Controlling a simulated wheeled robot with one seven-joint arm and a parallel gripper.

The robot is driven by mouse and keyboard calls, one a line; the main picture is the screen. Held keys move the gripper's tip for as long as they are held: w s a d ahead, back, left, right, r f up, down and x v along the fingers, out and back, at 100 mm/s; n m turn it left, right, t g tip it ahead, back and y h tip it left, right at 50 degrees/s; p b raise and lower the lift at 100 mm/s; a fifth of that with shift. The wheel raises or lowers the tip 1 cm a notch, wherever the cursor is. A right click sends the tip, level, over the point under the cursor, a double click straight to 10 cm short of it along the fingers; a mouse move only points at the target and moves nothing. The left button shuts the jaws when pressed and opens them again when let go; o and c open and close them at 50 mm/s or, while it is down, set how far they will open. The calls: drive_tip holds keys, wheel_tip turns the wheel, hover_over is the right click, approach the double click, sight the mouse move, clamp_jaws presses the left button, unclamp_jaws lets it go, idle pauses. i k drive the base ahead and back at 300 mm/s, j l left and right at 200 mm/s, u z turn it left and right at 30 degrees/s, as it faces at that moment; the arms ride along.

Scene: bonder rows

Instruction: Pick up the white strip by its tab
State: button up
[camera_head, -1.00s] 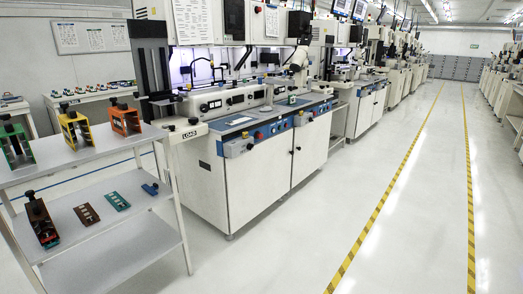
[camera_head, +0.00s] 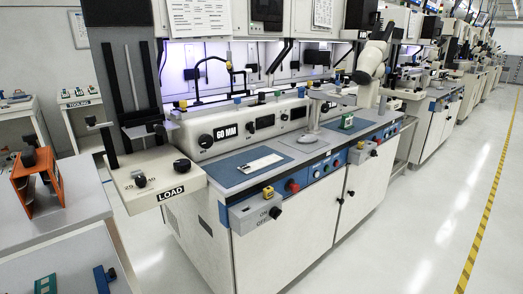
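A white strip (camera_head: 261,163) with dark slots lies flat on a blue mat (camera_head: 232,166) on the front ledge of the nearest bonder machine. It lies just behind the ON/OFF switch box. I cannot make out for certain which end is its tab. My gripper is not in view, and nothing shows touching the strip.
The LOAD platform (camera_head: 165,187) juts out left of the mat. A shelf (camera_head: 80,212) with an orange frame (camera_head: 36,183) is at front left. The floor (camera_head: 410,220) at right is clear.

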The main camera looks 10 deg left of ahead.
sight(253, 166)
drive_tip(key=i+l+u, duration=0.1)
drive_tip(key=i+u, duration=0.25)
drive_tip(key=i+l+u, duration=0.2)
drive_tip(key=i+u, duration=0.15)
drive_tip(key=i, duration=0.15)
drive_tip(key=i+l+u, duration=0.35)
drive_tip(key=i, duration=0.05)
